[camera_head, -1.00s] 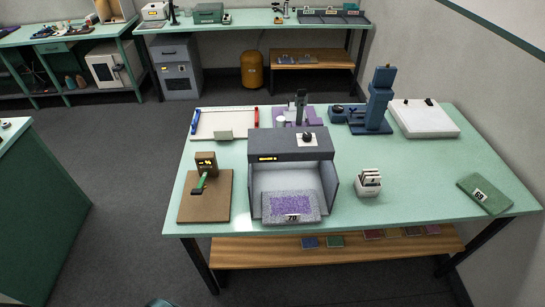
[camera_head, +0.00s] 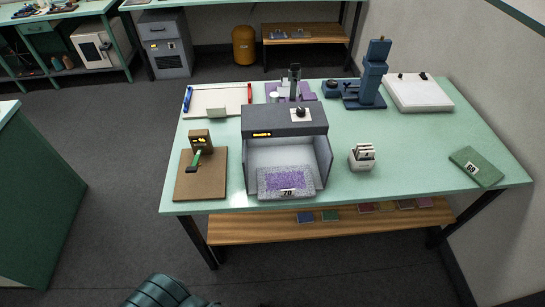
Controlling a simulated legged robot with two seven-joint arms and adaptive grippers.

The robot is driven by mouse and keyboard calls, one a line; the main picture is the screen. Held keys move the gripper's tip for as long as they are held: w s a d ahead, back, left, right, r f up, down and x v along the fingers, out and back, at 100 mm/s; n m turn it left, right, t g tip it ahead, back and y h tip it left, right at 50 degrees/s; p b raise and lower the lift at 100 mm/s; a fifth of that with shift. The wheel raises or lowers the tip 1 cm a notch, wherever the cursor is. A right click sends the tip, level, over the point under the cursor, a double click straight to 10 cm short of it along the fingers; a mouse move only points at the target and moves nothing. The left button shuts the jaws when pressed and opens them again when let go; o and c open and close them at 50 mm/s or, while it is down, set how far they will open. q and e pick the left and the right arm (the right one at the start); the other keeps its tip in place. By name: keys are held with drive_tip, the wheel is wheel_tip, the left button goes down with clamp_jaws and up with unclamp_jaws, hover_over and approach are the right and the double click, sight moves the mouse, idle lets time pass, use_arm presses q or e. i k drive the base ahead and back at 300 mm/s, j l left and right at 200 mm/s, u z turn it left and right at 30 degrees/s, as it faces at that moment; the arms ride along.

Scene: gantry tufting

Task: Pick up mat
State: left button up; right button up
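A mat with a speckled purple middle and grey border (camera_head: 272,181) lies at the open front of a dark grey box-shaped machine (camera_head: 285,119) on the table. It carries a tag that reads 70. A green mat (camera_head: 483,160) with a tag that looks like 69 lies flat near the table's right end.
The pale green table (camera_head: 420,170) also holds a brown board with a small device (camera_head: 203,178), a white card holder (camera_head: 362,157), a blue press (camera_head: 371,75) and a white slab (camera_head: 418,93). A wooden shelf (camera_head: 270,230) below holds several coloured pieces. Dark floor lies in front.

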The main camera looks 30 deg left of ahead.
sight(281, 182)
drive_tip(key=i+l+u, duration=0.15)
drive_tip(key=u, duration=0.95)
